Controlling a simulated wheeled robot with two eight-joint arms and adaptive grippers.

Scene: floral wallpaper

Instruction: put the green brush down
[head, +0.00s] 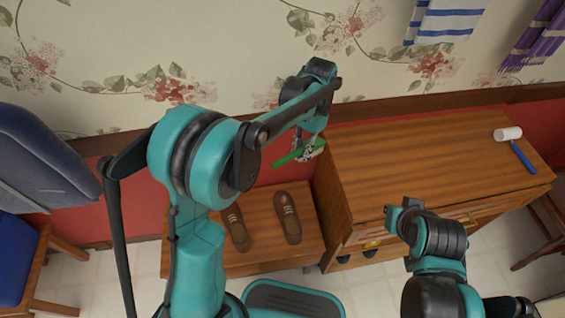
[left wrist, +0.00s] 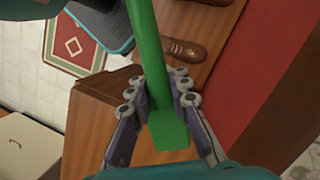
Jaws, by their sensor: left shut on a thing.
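The green brush (head: 298,152) is held by my left gripper (head: 312,147) beside the left end of the wooden cabinet top, above the lower bench with the shoes. In the left wrist view, the green brush (left wrist: 150,60) runs between the two fingers of my left gripper (left wrist: 160,98), which are shut on it. Its green end shows close to the camera; its far end leaves the top of that view. My right arm shows at the lower right of the head view, but its fingertips are not clear enough to tell open from shut.
The wooden cabinet top (head: 420,155) is mostly bare. A white-headed tool with a blue handle (head: 520,153) lies at its right. Brown shoes (head: 236,228) stand on the low wooden bench (head: 262,215). A blue chair (head: 35,150) is at the left. Striped towels (head: 445,20) hang on the wall.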

